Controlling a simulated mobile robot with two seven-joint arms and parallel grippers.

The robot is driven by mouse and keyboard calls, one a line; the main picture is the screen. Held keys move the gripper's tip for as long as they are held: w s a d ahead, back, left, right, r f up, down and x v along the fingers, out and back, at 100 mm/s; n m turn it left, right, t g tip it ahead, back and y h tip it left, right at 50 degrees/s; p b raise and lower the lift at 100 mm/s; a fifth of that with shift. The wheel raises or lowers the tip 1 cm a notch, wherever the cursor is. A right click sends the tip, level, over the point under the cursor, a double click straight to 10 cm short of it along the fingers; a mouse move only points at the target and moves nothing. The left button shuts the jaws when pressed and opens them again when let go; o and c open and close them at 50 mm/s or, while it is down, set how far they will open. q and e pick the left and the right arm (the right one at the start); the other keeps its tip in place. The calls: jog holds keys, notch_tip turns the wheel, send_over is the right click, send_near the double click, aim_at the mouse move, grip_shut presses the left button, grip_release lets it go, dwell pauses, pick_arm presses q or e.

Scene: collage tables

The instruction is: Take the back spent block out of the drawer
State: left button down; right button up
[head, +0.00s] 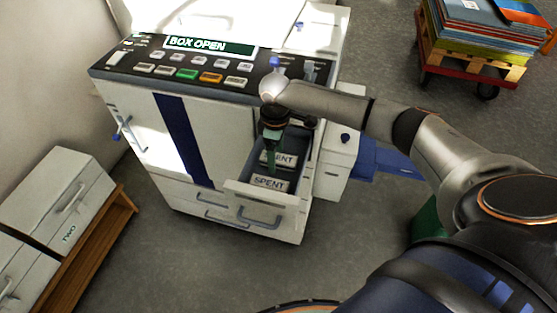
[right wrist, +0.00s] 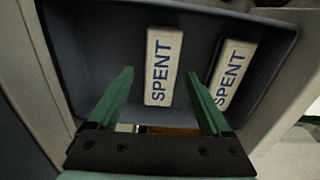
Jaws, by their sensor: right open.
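The drawer (head: 292,199) is pulled out of the front of a white machine. Two pale blocks marked SPENT lie in it, the back spent block (head: 287,160) and the front spent block (head: 269,182). My right gripper (head: 272,160) points down into or just above the drawer, open, its green fingers partly covering the blocks. In the right wrist view the back block (right wrist: 163,66) shows beyond and between the fingertips (right wrist: 160,73), with nothing gripped. The front block (right wrist: 233,75) lies to the right, partly behind the right finger. My left gripper is out of view.
The machine's panel (head: 190,65) has several buttons and a BOX OPEN sign. A white drawer cabinet (head: 55,195) stands at the left on a wooden base. A cart with stacked sheets (head: 480,40) stands at the upper right. Floor in front is clear.

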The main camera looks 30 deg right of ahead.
jog(key=shift+c, duration=0.3)
grip_shut()
dwell(0.4)
